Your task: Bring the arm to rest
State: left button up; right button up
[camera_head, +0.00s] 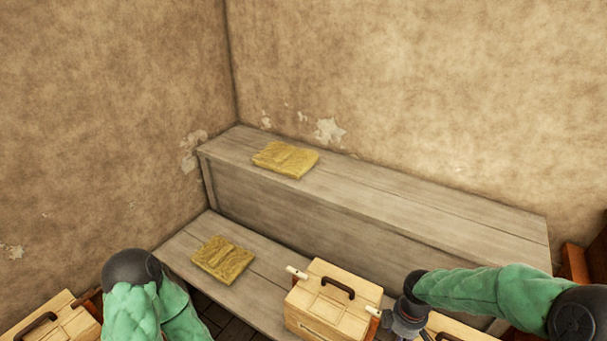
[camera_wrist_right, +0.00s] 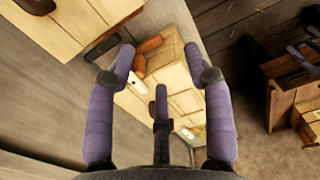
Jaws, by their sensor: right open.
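My right arm, in a green sleeve, comes in from the right in the head view. Its gripper (camera_head: 405,322) points down beside a pale wooden box (camera_head: 335,297) with a dark handle on its lid. In the right wrist view my right gripper (camera_wrist_right: 158,62) shows purple padded fingers spread apart, with nothing between them. Wooden boxes lie beyond the fingers; I cannot tell whether any finger touches one. My left arm (camera_head: 140,300) shows at the lower left only as a green sleeve and dark joint; its gripper is out of view.
A stepped grey wooden bench (camera_head: 400,200) runs along the walls. A yellow folded cloth (camera_head: 285,158) lies on the upper step, another (camera_head: 222,259) on the lower. Another handled box (camera_head: 55,322) stands at lower left. A brown crate (camera_wrist_right: 290,100) stands on the floor.

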jog(key=s+a+f+m+y, duration=0.2)
jog(key=s+a+f+m, duration=0.4)
jog(key=f, duration=0.3)
jog(key=s+a+f+m+y, duration=0.2)
jog(key=s+a+f+m, duration=0.4)
jog(key=a+f+m, duration=0.2)
jog(key=x, duration=0.2)
jog(key=shift+a+f, duration=0.3)
dwell(0.3)
